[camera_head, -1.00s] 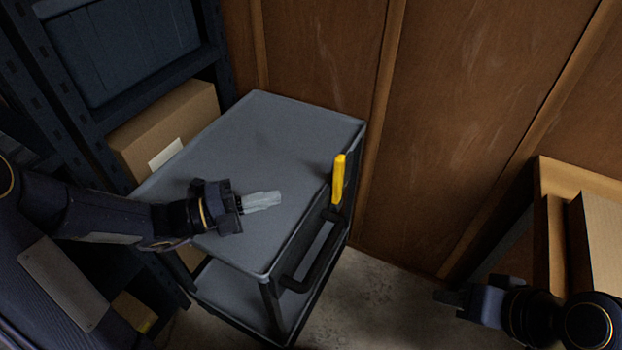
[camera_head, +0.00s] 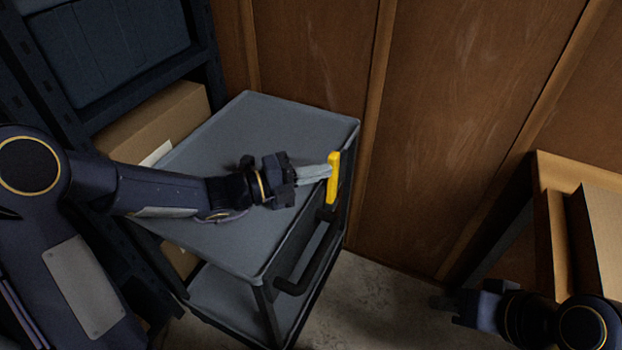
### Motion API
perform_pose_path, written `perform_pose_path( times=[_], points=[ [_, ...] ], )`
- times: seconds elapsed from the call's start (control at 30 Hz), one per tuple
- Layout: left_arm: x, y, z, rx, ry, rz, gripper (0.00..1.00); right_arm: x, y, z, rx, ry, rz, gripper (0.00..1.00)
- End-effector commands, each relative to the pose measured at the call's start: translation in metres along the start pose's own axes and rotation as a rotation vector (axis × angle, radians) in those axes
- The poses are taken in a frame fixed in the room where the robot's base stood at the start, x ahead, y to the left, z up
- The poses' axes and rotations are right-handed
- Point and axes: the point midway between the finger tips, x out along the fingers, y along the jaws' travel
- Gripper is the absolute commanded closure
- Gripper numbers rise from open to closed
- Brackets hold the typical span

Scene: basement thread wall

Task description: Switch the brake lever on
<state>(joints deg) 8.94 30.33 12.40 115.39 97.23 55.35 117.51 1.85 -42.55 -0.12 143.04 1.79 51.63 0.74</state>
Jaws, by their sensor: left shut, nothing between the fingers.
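The yellow brake lever (camera_head: 333,182) stands upright on the right side of the grey cart (camera_head: 262,118), near the cart's handle. My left gripper (camera_head: 328,172) is shut with nothing between its fingers. Its fingertips are at the left side of the lever, at about its middle height. They look to be touching it or very close; I cannot tell which. My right gripper (camera_head: 446,303) is at the lower right, far from the lever, and its fingers are dark and hard to make out.
The cart's black handle (camera_head: 308,272) runs along its right side below the lever. A cardboard box (camera_head: 150,125) sits on the dark shelf rack at the left. A wooden bench (camera_head: 560,170) with a box stands at the right. Wooden wall panels (camera_head: 450,120) close off the back.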

Motion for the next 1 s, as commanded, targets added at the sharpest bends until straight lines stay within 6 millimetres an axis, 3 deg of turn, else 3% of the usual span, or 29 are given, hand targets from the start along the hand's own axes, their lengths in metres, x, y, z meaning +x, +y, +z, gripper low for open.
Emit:
perform_pose_path(
  times=[0.47,0.67,1.0],
  points=[
    [0.002,-0.005,0.002,-0.014,0.0,0.013,1.0,-0.011,-0.005,-0.006,0.0,0.0,0.0,0.64],
    [0.008,-0.014,0.008,-0.061,0.0,0.06,1.0,-0.042,-0.019,-0.021,0.0,0.0,0.0,0.64],
    [0.028,-0.022,0.028,-0.207,0.001,0.207,1.0,-0.123,-0.056,-0.062,0.0,0.001,0.0,0.64]
  ],
)
